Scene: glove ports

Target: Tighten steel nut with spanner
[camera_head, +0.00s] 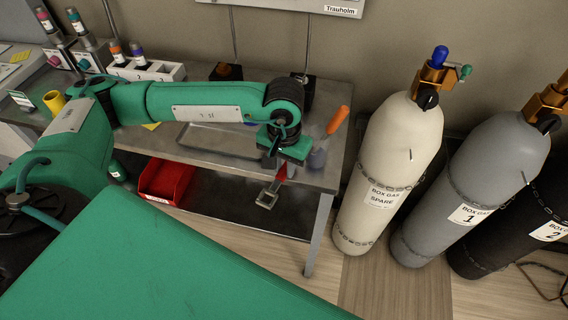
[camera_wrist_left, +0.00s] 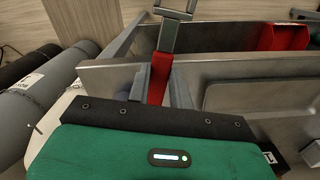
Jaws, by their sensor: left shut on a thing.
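My left gripper (camera_head: 281,160) hangs at the front right edge of the steel bench and is shut on the spanner. The spanner's red handle (camera_head: 281,173) comes out below the fingers, and its steel open jaw (camera_head: 266,196) points down, below bench-top height. In the left wrist view the red handle (camera_wrist_left: 159,78) sits between the fingers and the steel jaw (camera_wrist_left: 175,28) points away to the top, empty. I cannot make out the steel nut in either view. My right gripper is not in view.
The steel bench (camera_head: 330,178) carries a shallow tray (camera_head: 215,147) and an orange-handled tool (camera_head: 338,119). A red bin (camera_head: 166,180) is on the lower shelf. A cream gas cylinder (camera_head: 392,150) and grey cylinder (camera_head: 480,175) stand chained at the right. Bare floor lies before them.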

